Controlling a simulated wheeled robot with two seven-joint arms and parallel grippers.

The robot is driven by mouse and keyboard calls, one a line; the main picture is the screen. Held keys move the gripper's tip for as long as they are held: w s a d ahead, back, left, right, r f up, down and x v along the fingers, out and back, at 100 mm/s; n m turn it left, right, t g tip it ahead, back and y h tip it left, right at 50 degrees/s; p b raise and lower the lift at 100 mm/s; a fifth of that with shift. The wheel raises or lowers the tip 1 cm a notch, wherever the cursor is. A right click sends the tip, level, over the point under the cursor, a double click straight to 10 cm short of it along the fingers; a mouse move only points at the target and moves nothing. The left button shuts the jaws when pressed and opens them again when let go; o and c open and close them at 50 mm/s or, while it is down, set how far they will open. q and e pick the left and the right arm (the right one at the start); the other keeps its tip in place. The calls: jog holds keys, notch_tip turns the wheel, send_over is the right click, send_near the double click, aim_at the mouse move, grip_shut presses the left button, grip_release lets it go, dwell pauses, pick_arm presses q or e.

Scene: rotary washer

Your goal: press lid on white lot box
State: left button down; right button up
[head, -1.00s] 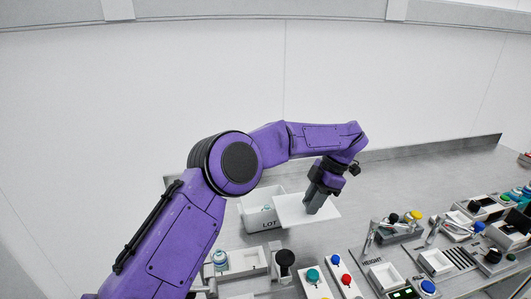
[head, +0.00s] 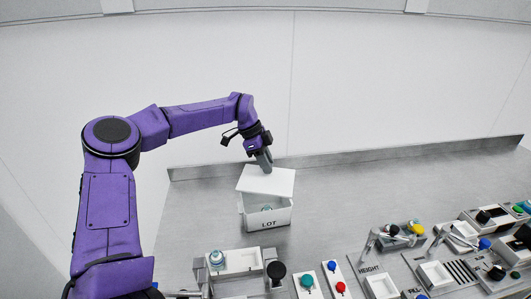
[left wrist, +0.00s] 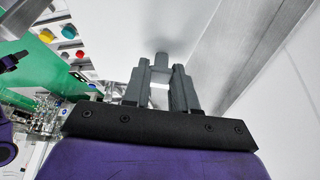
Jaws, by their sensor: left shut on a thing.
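The white box marked LOT (head: 266,218) stands on the metal table, open at its front part, with a small teal item (head: 267,208) visible inside. The flat white lid (head: 266,181) is over the rear of the box, set back from its front rim. I cannot tell whether it touches the box. My left gripper (head: 264,164) is shut on the lid from above, near its back edge. In the left wrist view its grey fingers (left wrist: 160,88) show against a white surface, probably the lid. My right gripper is not in view.
A white tray (head: 242,261) with a teal-capped jar (head: 217,259) and a black knob (head: 276,271) lie in front of the box. Button panels (head: 336,280) and fixtures fill the front right. The table right of the box is clear. A low back edge (head: 350,156) runs behind.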

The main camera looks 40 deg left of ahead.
aim_at(261, 176)
pick_arm(q)
jog(key=n, duration=0.1)
jog(key=a+n+t+y, duration=0.1)
jog(key=n, duration=0.1)
jog(key=shift+w+a, duration=0.1)
jog(key=shift+a, duration=0.2)
jog(key=shift+a+f+n, duration=0.15)
jog(key=shift+a+n, duration=0.1)
jog(key=shift+n, duration=0.55)
jog(key=shift+a+f+b, duration=0.15)
jog(key=shift+f+b, duration=0.15)
jog(key=shift+f, duration=0.5)
notch_tip(261, 176, down, 5)
jog(key=b, duration=0.3)
jog(key=shift+f, duration=0.1)
jog(key=shift+f+b, duration=0.4)
jog(key=shift+b, duration=0.15)
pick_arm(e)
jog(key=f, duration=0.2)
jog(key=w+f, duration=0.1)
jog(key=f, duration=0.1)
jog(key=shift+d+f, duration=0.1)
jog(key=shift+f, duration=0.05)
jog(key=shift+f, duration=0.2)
pick_arm(q)
jog(key=shift+f+b, duration=0.4)
jog(key=shift+b, duration=0.5)
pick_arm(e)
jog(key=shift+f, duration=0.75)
